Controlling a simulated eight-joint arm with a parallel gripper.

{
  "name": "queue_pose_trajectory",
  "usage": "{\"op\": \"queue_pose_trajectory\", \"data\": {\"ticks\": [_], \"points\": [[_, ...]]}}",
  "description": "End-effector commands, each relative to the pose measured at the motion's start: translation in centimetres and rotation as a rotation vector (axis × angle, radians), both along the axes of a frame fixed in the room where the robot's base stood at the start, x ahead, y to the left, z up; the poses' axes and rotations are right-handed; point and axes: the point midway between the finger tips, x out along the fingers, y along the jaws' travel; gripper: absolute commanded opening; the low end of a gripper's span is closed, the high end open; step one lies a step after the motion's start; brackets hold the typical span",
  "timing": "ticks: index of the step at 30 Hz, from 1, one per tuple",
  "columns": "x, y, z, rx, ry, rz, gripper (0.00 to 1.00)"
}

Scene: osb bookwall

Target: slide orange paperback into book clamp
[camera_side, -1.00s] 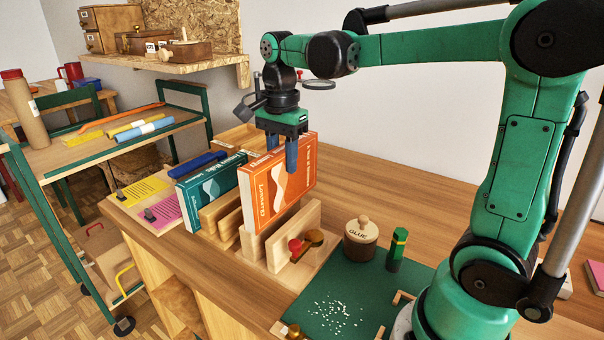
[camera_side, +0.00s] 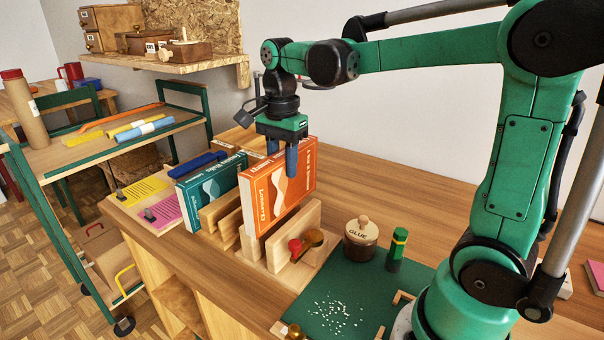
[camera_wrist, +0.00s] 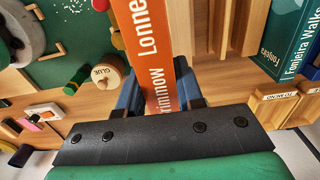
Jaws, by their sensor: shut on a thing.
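My gripper (camera_side: 291,160) is shut on the top of the book from above. In the wrist view the orange spine (camera_wrist: 160,60) runs between my blue fingers. The clamp has a red knob (camera_side: 295,246) and a brass piece on its front board.
A teal book (camera_side: 210,190) stands in wooden slots to the left. A glue pot (camera_side: 361,238) and a green marker (camera_side: 397,248) stand to the right, by a green mat (camera_side: 345,300). Yellow and pink cards lie at the far left.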

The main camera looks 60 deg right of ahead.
Motion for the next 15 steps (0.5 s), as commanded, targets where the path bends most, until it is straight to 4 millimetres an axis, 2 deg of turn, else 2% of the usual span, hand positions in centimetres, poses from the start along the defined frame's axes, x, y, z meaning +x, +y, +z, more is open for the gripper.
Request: {"op": "queue_pose_trajectory", "data": {"ticks": [15], "points": [[0.03,-0.01,-0.48,0.0,0.0,0.0,0.0]]}}
